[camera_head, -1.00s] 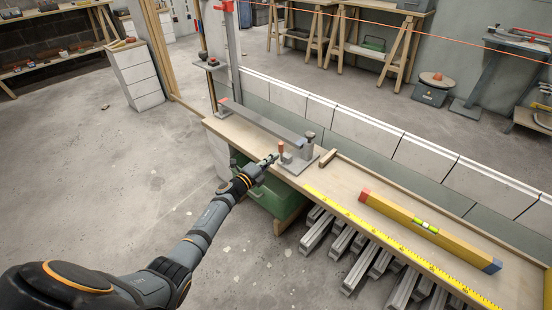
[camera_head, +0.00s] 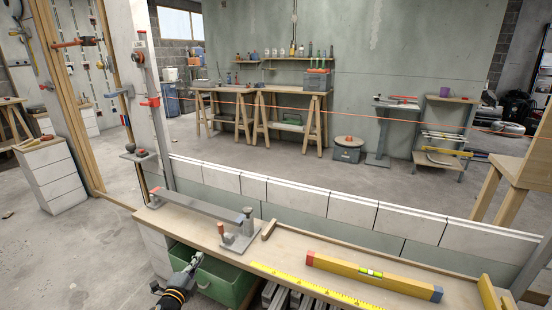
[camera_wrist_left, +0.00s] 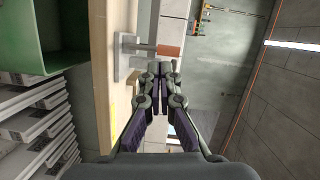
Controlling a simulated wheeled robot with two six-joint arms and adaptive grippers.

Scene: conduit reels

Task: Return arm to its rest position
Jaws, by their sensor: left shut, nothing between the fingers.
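My left gripper (camera_head: 192,262) shows low in the head view, in front of the green bin (camera_head: 228,290) under the bench's front edge. Its fingers are together and nothing is between them. In the left wrist view the left gripper (camera_wrist_left: 160,68) is shut, near a grey metal fixture with an orange-brown handle (camera_wrist_left: 168,50). In the head view the metal fixture (camera_head: 240,238) stands on the bench, up and to the right of the gripper, which appears apart from it. Most of my left arm is out of frame. My right gripper is not in view.
The wooden bench (camera_head: 190,228) carries a long grey bar (camera_head: 197,205), a yellow spirit level (camera_head: 375,275) and a yellow tape (camera_head: 305,285). Grey profiles (camera_wrist_left: 30,125) lie below it. A low panelled wall (camera_head: 300,198) runs behind. Open floor lies to the left.

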